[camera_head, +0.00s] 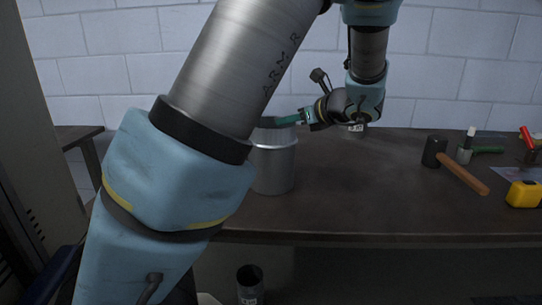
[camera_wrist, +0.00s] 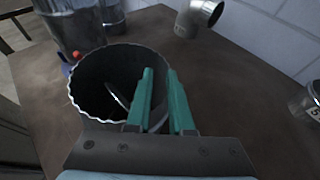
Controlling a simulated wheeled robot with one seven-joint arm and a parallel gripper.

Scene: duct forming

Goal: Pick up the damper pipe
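A silver metal pipe (camera_head: 274,168) stands upright on the dark table, partly hidden behind my arm. In the wrist view its open top, with a crimped rim (camera_wrist: 78,100), faces the camera, and a thin curved edge shows inside it. I take it for the damper pipe, but no label shows. My gripper (camera_head: 286,120) is at the top of this pipe. In the wrist view my gripper's green fingers (camera_wrist: 160,74) are parted at the right side of the rim. The left finger overlaps the opening and the right finger is outside. Contact with the wall cannot be made out.
A metal elbow (camera_wrist: 186,22) and another metal pipe (camera_wrist: 75,30) stand beyond the rim. On the right of the table are a mallet (camera_head: 462,173), a yellow tape measure (camera_head: 523,194) and small tools. A block wall (camera_head: 130,45) backs the table. The table's middle is clear.

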